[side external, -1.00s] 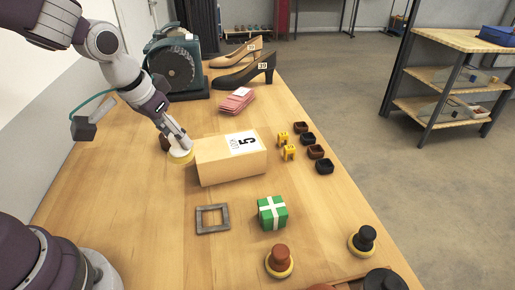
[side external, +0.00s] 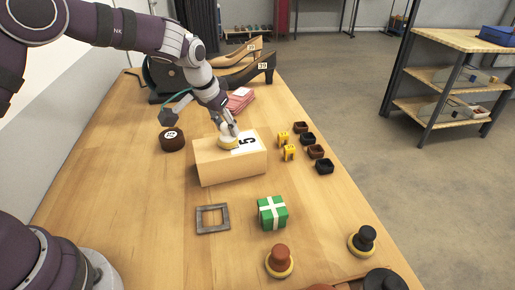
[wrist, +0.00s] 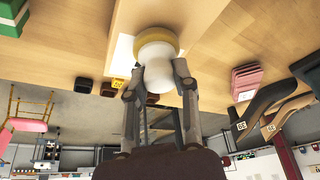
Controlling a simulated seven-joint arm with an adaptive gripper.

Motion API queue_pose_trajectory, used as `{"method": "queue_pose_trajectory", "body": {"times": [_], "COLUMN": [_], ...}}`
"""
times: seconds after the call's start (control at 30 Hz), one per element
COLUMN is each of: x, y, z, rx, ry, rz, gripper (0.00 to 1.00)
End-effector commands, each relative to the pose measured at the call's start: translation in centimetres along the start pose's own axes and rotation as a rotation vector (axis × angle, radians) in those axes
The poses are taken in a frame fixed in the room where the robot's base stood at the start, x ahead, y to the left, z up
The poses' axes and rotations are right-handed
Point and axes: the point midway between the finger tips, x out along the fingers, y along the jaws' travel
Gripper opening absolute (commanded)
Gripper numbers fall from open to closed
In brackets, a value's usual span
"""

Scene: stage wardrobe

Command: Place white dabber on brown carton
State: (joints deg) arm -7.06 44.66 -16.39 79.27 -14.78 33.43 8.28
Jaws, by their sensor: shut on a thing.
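The white dabber (side external: 227,142), with a yellowish round base, is at the top face of the brown carton (side external: 230,172), left of the printed label. I cannot tell whether its base touches the carton or hovers just above it. My gripper (side external: 232,131) is over the carton and shut on the dabber. In the wrist view, the dabber (wrist: 157,60) sits between the two fingertips, with its base facing away from the camera.
A dark round pot (side external: 172,140) stands left of the carton. A grey frame (side external: 212,219) and a green gift box (side external: 271,212) lie in front. Brown (side external: 280,260) and black (side external: 364,240) dabbers stand nearer. Several small yellow and dark pieces are right of the carton.

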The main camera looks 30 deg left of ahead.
Motion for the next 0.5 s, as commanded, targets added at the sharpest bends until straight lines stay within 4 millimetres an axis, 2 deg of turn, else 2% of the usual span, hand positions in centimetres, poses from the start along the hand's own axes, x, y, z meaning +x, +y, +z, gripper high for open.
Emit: {"method": "queue_pose_trajectory", "body": {"times": [0.13,0.17,0.33,0.5], "x": [0.30,0.30,0.27,0.26], "y": [0.00,0.00,0.01,0.01], "z": [0.15,0.14,0.12,0.11], "rx": [0.000,0.000,0.000,0.000], "ry": [-0.001,0.000,0.000,0.000], "rz": [0.000,0.000,0.000,0.000], "gripper": [0.02,0.29,0.51,0.53]}}
